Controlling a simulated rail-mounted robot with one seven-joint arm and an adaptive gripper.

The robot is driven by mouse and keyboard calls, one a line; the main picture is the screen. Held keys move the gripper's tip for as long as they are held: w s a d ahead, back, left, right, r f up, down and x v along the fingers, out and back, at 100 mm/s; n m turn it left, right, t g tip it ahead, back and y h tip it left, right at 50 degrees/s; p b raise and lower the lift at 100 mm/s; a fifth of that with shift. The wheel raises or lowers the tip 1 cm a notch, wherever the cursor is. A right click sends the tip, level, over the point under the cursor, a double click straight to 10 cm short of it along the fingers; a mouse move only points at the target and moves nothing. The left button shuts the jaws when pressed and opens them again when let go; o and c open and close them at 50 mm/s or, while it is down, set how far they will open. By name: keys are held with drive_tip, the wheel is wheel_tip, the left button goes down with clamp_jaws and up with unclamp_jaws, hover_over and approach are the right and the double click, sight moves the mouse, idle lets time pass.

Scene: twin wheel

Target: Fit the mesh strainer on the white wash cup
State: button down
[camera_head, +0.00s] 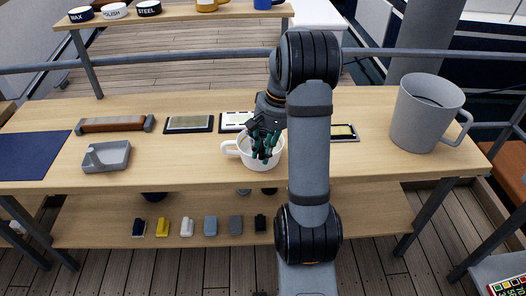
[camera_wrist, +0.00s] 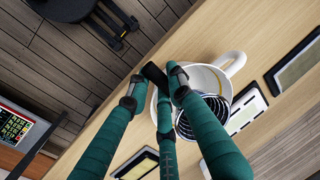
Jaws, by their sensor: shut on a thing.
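The white wash cup (camera_head: 232,147) stands upright on the wooden bench, its handle pointing left; it also shows in the wrist view (camera_wrist: 223,81). The mesh strainer (camera_wrist: 207,108), a dark bowl with a shiny rim, lies over the cup's mouth in the wrist view. I cannot tell whether it is seated on the rim or held just above it. My gripper (camera_head: 264,144) is over the cup with its dark green fingers pointing down. In the wrist view my gripper (camera_wrist: 157,90) is shut on the strainer, near a black handle-like part. The fingers partly hide the strainer.
A large grey mug (camera_head: 418,115) stands at the right. Framed panels (camera_head: 188,124) lie behind the cup. A grey tray (camera_head: 106,156), a wooden-backed brush (camera_head: 115,124) and a blue mat (camera_head: 32,155) are at the left. The bench front (camera_head: 210,180) is clear.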

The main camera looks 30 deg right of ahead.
drive_tip(key=shift+r+p, duration=1.7)
drive_tip(key=shift+r, duration=0.55)
drive_tip(key=shift+r+p, duration=0.85)
drive_tip(key=shift+r, duration=0.1)
wheel_tip(320, 180, up, 4)
drive_tip(key=p, duration=0.4)
wheel_tip(320, 180, down, 6)
drive_tip(key=b, duration=0.6)
drive_tip(key=shift+f, duration=0.15)
drive_tip(key=shift+f+b, duration=1.2)
drive_tip(key=shift+b, duration=0.05)
drive_tip(key=shift+f+b, duration=1.05)
drive_tip(key=shift+f, duration=0.15)
drive_tip(key=shift+r, duration=0.15)
